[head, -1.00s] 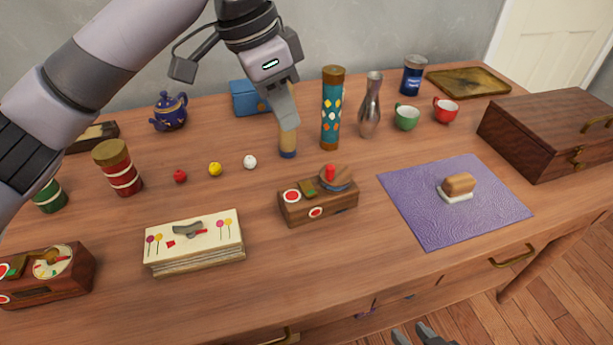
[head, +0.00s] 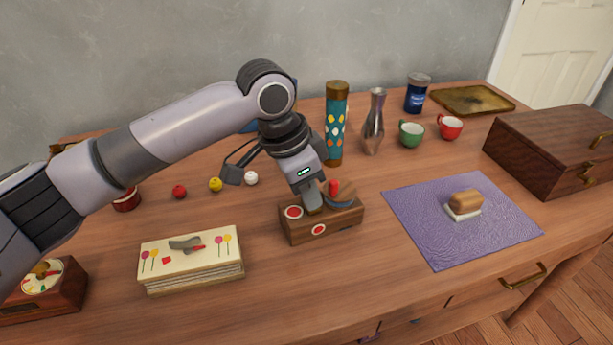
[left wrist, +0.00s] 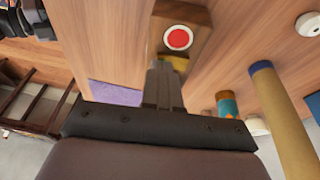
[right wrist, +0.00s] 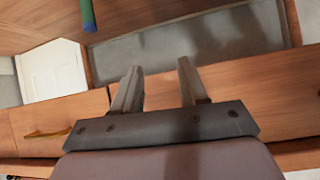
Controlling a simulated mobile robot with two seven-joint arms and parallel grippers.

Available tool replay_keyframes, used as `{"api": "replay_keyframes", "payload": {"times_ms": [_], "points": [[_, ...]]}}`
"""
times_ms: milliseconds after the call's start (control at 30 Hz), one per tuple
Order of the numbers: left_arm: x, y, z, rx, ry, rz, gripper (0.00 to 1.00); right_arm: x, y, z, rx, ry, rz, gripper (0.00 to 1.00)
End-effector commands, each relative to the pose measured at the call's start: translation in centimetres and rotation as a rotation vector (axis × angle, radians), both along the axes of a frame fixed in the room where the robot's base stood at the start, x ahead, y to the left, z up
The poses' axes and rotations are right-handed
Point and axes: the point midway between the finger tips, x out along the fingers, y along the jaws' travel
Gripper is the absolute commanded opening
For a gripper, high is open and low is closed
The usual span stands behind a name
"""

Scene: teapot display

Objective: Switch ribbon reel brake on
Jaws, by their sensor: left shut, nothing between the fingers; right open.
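A wooden box (head: 345,221) with a reel (head: 346,193), a red knob (head: 333,187) and red-and-white discs stands mid-table; it appears to be the ribbon reel. My left gripper (head: 312,207) is shut and empty, pointing down at the box's top beside the reel. My right gripper (right wrist: 158,75) is open and empty, seen only in the right wrist view, near the drawer fronts.
A painted book-like box (head: 192,264) lies left of the reel box, and another wooden box with a dial (head: 42,277) is at far left. Small balls and a teal patterned cylinder (head: 336,125) stand behind. A purple cloth (head: 430,225) lies to the right.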

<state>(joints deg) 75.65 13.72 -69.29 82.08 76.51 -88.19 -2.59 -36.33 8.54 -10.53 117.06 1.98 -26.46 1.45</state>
Motion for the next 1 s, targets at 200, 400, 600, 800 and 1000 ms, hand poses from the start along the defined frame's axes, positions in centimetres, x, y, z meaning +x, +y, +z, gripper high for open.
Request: {"api": "replay_keyframes", "payload": {"times_ms": [200,400,600,800,1000], "points": [[0.0,0.0,-0.3,-0.001,0.0,0.0,0.0,0.0,0.0,-0.1,0.0,0.0,0.0,0.43],[0.0,0.0,-0.3,0.0,0.0,0.001,0.0,0.0,0.0,0.0,0.0,0.001,0.0,0.43],[-0.2,-0.1,-0.5,-0.001,0.001,0.002,0.0,0.0,0.0,1.5,0.0,0.002,0.0,0.43],[-0.1,-0.1,-0.7,0.0,0.0,0.001,0.0,0.0,0.0,1.1,-0.002,0.001,0.001,0.43],[0.2,0.1,-0.4,0.0,0.0,0.003,0.0,-0.1,-0.1,1.6,-0.004,0.003,0.003,0.43]]}}
